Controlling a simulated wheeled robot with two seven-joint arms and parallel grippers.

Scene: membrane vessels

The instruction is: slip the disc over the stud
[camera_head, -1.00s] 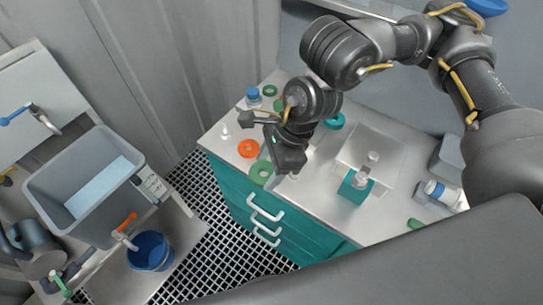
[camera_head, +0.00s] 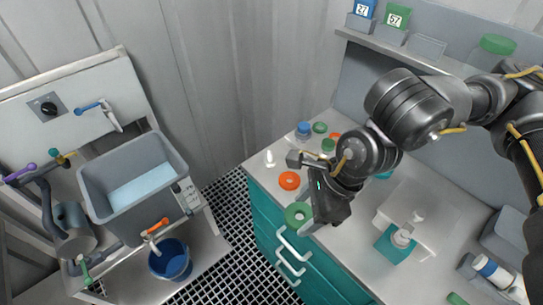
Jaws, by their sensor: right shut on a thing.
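My right gripper (camera_head: 310,224) is shut on a flat green disc (camera_head: 297,212) with a hole in its middle. It holds the disc near the front edge of the worktop, above the teal drawers. The fingertips are small and partly hidden by the dark gripper body. A small white upright peg (camera_head: 269,159) stands at the left end of the worktop, and it may be the stud. The disc is apart from this peg, to its lower right. My left gripper is not in view.
An orange ring (camera_head: 289,180) lies between the peg and the disc. A blue-capped jar (camera_head: 303,130) and green rings (camera_head: 320,127) stand behind. A teal dispenser (camera_head: 394,245) is to the right. A grey sink (camera_head: 135,185) and blue bucket (camera_head: 170,260) are at left.

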